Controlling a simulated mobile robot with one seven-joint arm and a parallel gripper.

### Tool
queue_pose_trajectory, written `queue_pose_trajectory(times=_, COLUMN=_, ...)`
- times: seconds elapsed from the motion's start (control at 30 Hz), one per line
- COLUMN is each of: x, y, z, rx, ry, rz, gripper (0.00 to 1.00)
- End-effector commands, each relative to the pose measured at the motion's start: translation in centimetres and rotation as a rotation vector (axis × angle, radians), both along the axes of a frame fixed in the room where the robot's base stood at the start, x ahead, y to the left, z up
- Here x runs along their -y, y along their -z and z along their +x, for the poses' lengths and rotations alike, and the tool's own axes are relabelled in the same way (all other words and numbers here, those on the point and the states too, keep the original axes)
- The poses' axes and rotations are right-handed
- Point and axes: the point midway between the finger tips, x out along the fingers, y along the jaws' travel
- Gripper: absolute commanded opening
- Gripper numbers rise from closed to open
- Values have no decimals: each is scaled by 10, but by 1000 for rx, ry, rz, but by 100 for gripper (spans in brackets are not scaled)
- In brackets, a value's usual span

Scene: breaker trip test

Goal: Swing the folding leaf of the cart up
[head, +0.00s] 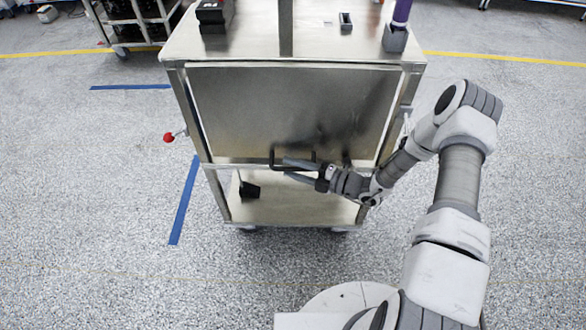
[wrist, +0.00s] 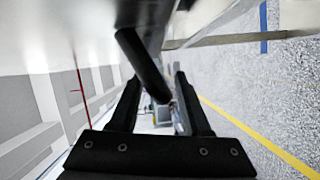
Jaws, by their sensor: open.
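The cart's folding leaf (head: 285,110) is a bare metal panel that hangs down across the front of the cart (head: 340,40). A black bar handle (head: 272,158) sits near its lower edge. My gripper (head: 287,168) is at this handle, coming from the right, with its jaws open. In the wrist view, the dark handle bar (wrist: 142,65) runs between the two spread fingers of my gripper (wrist: 158,88). I cannot tell whether either finger touches it. My fingers hide part of the handle in the head view.
A red knob (head: 169,137) sticks out at the cart's left side. On the top stand a black and red box (head: 213,14), a small grey block (head: 346,21) and a purple item (head: 402,12) in a grey holder. A black object (head: 249,190) lies on the lower shelf. Floor in front is clear.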

Motion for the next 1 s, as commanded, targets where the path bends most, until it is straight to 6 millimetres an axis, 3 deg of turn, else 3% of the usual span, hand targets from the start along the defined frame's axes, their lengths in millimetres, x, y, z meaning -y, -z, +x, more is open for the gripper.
queue_pose_trajectory(times=0.23, x=-1, y=0, z=0, rx=0, ry=0, rz=0, gripper=47)
queue_pose_trajectory(times=0.5, x=-1, y=0, z=0, rx=0, ry=0, rz=0, gripper=0)
queue_pose_trajectory(times=1.0, x=0, y=0, z=0, rx=0, ry=0, rz=0, gripper=0)
